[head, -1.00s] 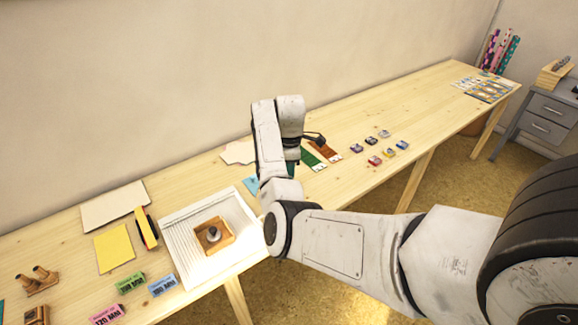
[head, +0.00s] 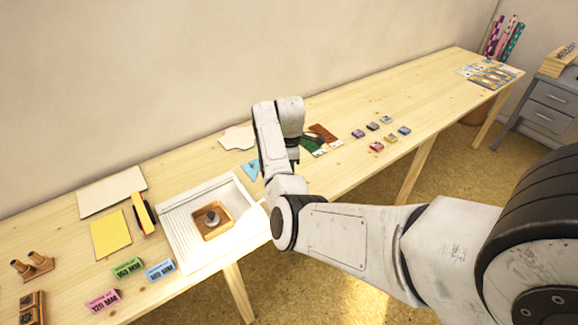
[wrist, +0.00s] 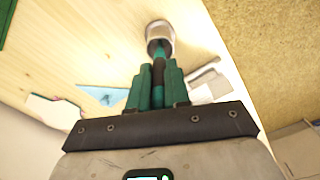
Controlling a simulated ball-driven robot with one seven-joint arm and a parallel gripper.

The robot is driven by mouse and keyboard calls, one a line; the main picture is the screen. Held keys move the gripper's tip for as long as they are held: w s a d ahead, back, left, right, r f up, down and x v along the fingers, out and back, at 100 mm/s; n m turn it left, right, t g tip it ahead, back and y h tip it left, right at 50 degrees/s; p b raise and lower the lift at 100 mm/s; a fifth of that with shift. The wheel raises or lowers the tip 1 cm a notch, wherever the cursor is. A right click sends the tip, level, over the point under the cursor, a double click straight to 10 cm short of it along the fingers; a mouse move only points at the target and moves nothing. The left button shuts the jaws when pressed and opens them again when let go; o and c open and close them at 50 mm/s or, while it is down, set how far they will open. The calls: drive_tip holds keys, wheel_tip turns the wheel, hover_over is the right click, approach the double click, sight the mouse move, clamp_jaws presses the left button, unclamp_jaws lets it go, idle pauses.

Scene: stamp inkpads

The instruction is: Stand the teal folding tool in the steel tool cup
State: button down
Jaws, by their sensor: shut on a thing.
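My gripper (wrist: 157,88) is shut on the teal folding tool (wrist: 159,53), which shows between the two green fingers in the wrist view, with a dark part near the fingertips. The tool's far end overlaps the mouth of the pale steel tool cup (wrist: 160,29) in the wrist view. I cannot tell how deep it is in the cup or whether it is only in front of it. In the head view my arm hides the tool and the cup, and the gripper is mostly hidden behind my wrist.
A white tray (head: 178,213) holding a wooden-framed pad stands left of my arm. A light blue triangle (head: 250,171) lies beside my wrist. Green and brown strips (head: 323,133) and several small inkpads (head: 376,146) lie to the right.

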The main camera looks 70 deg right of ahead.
drive_tip(key=shift+f, duration=0.15)
drive_tip(key=c, duration=1)
unclamp_jaws()
wheel_tip(320, 180, up, 11)
drive_tip(key=shift+s+f+b, duration=0.1)
drive_tip(key=shift+b, duration=0.35)
drive_tip(key=shift+f, duration=0.1)
